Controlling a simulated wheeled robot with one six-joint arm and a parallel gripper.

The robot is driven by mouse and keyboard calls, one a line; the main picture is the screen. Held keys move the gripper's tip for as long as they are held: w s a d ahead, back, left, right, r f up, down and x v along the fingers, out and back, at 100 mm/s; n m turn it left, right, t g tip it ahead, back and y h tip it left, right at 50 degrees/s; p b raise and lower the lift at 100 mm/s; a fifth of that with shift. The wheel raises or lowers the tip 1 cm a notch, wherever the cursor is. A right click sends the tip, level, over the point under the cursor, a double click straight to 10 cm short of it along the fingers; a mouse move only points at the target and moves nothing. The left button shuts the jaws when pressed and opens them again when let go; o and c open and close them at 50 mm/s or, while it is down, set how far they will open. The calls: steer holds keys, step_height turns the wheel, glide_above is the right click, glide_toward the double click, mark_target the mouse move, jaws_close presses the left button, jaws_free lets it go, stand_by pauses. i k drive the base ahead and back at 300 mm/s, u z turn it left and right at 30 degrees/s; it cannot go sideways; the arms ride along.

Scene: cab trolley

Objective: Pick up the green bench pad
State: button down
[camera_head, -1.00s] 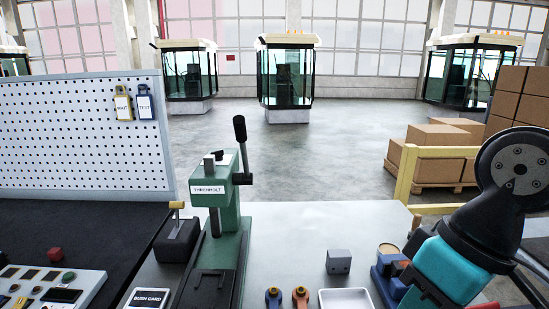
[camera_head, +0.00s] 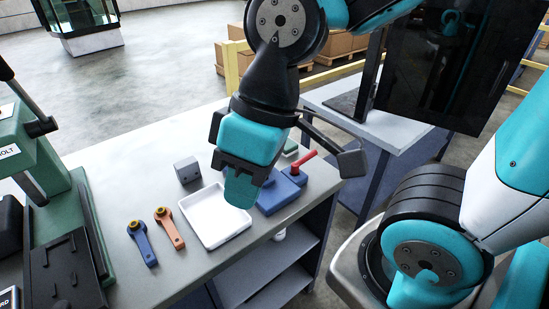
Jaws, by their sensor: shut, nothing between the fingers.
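A small pale-green block (camera_head: 290,149) shows behind the blue fixture, partly hidden by my arm. It may be the green bench pad, but too little shows to be sure. My gripper (camera_head: 240,192) points down above the bench, shut and empty. In the picture its fingertips overlap the right side of the white tray, and it is to the left of and nearer than the green block. My gripper and wrist hide part of the bench behind them.
A white tray (camera_head: 214,224) lies below my gripper, beside a blue fixture with a red handle (camera_head: 284,190). A grey block (camera_head: 187,170), a blue wrench (camera_head: 142,243) and an orange wrench (camera_head: 169,229) lie to the left. A green press (camera_head: 75,225) stands far left.

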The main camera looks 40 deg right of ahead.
mark_target(291, 148)
steer(key=z, duration=0.85)
steer(key=k, duration=0.5)
steer(key=u, duration=0.75)
steer(key=i, duration=1.15)
steer(key=z, duration=0.7)
